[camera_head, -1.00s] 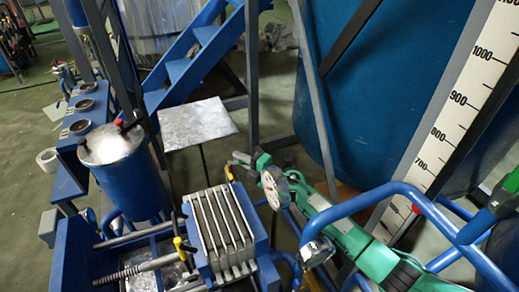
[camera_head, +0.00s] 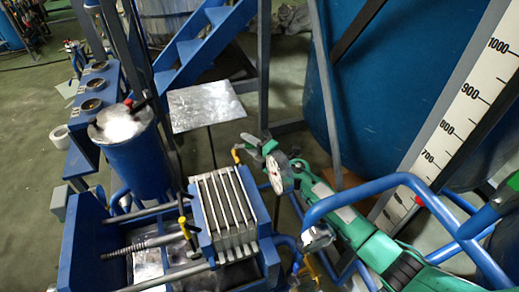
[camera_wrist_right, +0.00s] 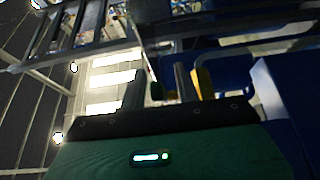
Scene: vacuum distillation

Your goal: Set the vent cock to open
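A small yellow handle (camera_head: 238,155) stands beyond the slatted block in the head view, close beside the fingers of my right gripper (camera_head: 247,145). I cannot tell for sure that it is the vent cock, as no label is readable. In the right wrist view a yellow part (camera_wrist_right: 203,82) is just right of the right-hand finger, and the fingers of my right gripper (camera_wrist_right: 160,88) are apart. A small dark green-tipped part shows between them. Contact with the yellow part cannot be made out. My left gripper is not in view.
Other yellow handles stand at the left of the slatted block (camera_head: 225,212) and near its lower right. A blue vessel (camera_head: 136,160) with a red-knobbed lid is at left. A grey plate (camera_head: 207,107) stands behind. Blue tubing (camera_head: 365,190) crosses near my right arm.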

